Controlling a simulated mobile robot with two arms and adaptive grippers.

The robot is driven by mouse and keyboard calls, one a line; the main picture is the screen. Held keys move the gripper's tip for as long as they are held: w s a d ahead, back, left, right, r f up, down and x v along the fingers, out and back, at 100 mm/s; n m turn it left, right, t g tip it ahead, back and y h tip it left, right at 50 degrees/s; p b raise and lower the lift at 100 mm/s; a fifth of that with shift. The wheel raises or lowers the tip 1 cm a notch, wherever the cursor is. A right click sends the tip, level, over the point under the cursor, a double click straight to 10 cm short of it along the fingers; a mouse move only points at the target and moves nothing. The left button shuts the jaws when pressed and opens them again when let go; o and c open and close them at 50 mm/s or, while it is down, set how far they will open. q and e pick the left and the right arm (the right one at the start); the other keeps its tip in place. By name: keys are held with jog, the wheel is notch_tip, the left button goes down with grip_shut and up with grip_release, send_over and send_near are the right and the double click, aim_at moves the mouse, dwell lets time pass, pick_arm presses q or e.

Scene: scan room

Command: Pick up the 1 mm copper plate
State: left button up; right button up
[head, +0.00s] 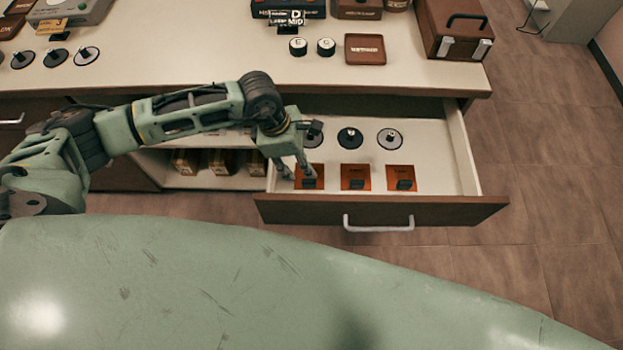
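Three orange-brown copper plates lie in a row in the open drawer: a left one (316,186), a middle one (355,184) and a right one (401,173). Each carries a dark grip block and small print too small to read, so I cannot tell which is 1 mm. My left gripper (299,176) points down into the drawer at the left plate, its fingers apart. Its fingers partly hide that plate, and I cannot tell whether they touch it. My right gripper is out of view.
Several dark round discs with knobs (390,139) lie behind the plates in the drawer (455,150). The drawer front has a handle (378,224). The counter (200,60) above holds round pieces, boxes and a brown case (452,32). Open floor lies to the right.

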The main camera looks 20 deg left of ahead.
aim_at(308, 181)
pick_arm(q)
jog(key=x, duration=0.8)
jog(key=shift+s+d+f+p, duration=0.1)
jog(key=shift+s+f+p, duration=0.2)
jog(key=shift+f+p, duration=0.15)
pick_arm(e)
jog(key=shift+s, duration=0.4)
pick_arm(q)
jog(key=shift+c, duration=0.4)
grip_shut()
